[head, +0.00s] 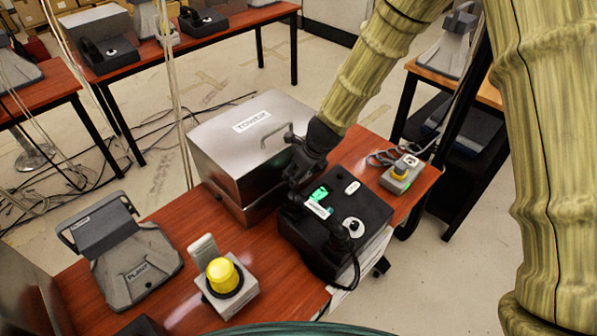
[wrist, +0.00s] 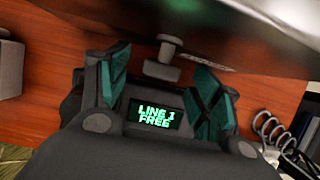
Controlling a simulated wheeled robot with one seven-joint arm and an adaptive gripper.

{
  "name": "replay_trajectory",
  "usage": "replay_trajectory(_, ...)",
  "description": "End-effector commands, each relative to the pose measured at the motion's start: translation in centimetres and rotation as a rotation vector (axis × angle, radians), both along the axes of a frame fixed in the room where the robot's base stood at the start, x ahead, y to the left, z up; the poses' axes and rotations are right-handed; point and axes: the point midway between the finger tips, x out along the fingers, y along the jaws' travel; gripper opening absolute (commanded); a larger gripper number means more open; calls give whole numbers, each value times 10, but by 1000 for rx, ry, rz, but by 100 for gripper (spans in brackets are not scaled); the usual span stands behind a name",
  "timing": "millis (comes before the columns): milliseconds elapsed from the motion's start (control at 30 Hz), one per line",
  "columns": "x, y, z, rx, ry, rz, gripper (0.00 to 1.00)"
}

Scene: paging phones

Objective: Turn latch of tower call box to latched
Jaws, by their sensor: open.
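The tower call box (head: 225,165) is a silver metal case with a TOWER label on its lid and a handle on its right side. Its lid looks shut. A small grey T-shaped piece (wrist: 162,62), which looks like its latch, shows below the box edge in the wrist view. My gripper (head: 295,195) is at the right side of the box, and its body hides the latch in the head view. In the wrist view my gripper (wrist: 163,80) is open and empty, with green-padded fingers either side of the latch's line. I cannot tell whether they touch it.
A yellow button box (head: 225,280) and the PLANT phone (head: 125,255) are nearer on the red table. A small switch box (head: 402,173) stands at right.

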Motion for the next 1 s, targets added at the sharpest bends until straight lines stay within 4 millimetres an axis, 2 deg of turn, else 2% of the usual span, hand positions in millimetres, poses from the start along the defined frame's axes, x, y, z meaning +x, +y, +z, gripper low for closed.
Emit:
replay_trajectory(200, 4, 3, -10, 0, 3, 0, 64)
replay_trajectory(500, 4, 3, -11, 0, 1, 0, 64)
replay_trajectory(700, 4, 3, -11, -1, 2, 0, 28)
replay_trajectory(767, 4, 3, -11, -1, 1, 0, 19)
replay_trajectory(1000, 4, 4, -11, -12, -10, 1, 19)
